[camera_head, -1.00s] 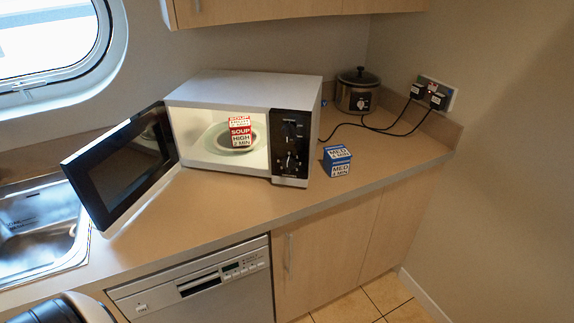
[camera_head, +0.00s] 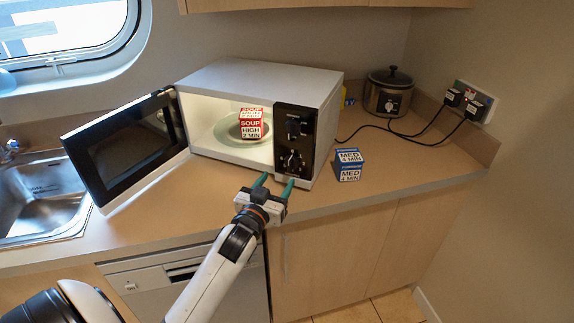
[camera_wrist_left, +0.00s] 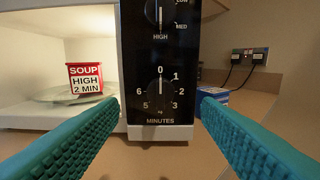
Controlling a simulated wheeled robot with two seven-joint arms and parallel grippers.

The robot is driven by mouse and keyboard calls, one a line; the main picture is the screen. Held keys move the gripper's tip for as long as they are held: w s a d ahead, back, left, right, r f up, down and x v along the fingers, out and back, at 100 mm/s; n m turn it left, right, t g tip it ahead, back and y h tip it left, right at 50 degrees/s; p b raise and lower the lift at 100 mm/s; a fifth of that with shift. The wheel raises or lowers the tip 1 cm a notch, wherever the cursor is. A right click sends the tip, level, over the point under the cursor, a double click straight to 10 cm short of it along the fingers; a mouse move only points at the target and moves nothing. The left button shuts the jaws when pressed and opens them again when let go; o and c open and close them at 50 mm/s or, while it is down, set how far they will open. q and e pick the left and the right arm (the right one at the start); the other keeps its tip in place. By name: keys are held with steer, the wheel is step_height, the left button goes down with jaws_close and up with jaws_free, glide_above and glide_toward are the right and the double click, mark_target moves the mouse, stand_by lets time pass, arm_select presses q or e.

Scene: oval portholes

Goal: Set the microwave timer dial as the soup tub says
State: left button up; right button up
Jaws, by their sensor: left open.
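The microwave (camera_head: 262,80) stands on the counter with its door (camera_head: 125,150) swung open to the left. The soup tub (camera_head: 252,124), red and white, sits inside on the turntable; in the left wrist view the tub (camera_wrist_left: 86,78) reads "SOUP HIGH 2 MIN". The minutes dial (camera_wrist_left: 160,90) is the lower knob on the black panel, and its pointer appears to be at 0. The power dial (camera_wrist_left: 158,8) above it is partly cut off; its pointer appears to be towards HIGH. My left gripper (camera_head: 276,182) is open and empty, in front of the panel's lower part, its green fingers either side of the minutes dial.
A blue and white tub (camera_head: 348,165) marked "MED 4 MIN" stands on the counter right of the microwave. A slow cooker (camera_head: 388,94) and plugged cables (camera_head: 470,100) are behind it. A sink (camera_head: 40,200) is at the left.

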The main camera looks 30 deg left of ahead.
mark_target(289, 165)
arm_select(q)
steer(key=w, duration=0.3)
steer(key=w+a, duration=0.1)
steer(key=w, duration=0.3)
steer(key=shift+w+a+p, duration=0.2)
steer(key=shift+w+p, duration=0.05)
steer(key=shift+p, duration=0.15)
steer(key=shift+c, duration=0.6)
steer(key=c, duration=0.9)
